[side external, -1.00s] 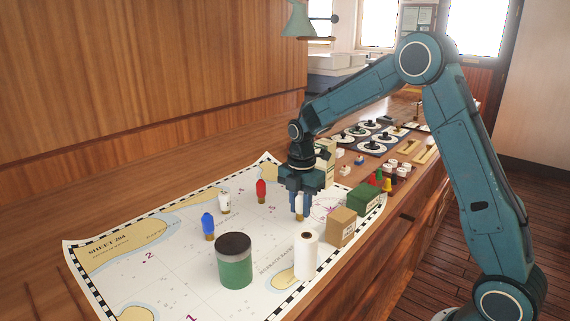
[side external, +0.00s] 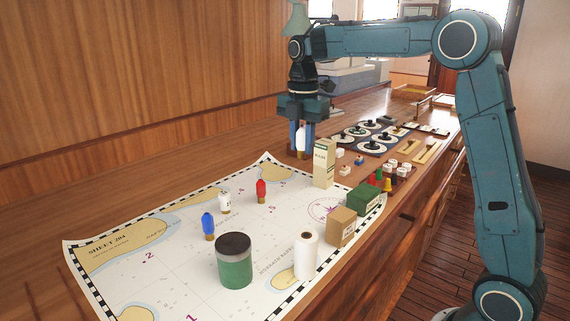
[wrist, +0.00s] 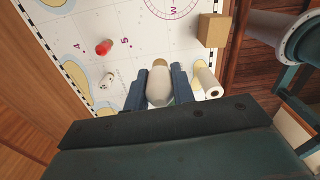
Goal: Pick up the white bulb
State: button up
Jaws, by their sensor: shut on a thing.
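My gripper (side external: 301,140) is shut on a white bulb (side external: 301,138) and holds it well above the chart. In the wrist view the white bulb (wrist: 160,88) sits between the two blue fingers, with its tan base pointing away from the gripper. Another whitish bulb with dark marks (side external: 224,201) stands on the chart. A red bulb (side external: 261,190) stands to its right, and a blue bulb (side external: 208,225) to its left.
The chart (side external: 165,262) covers the near counter. On it stand a green canister (side external: 234,262), a white roll (side external: 306,255), a brown box (side external: 342,228), a green box (side external: 364,199) and a tall cream carton (side external: 324,163). Panels with dials (side external: 372,135) lie farther back.

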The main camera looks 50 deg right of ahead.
jog(key=shift+r, duration=1)
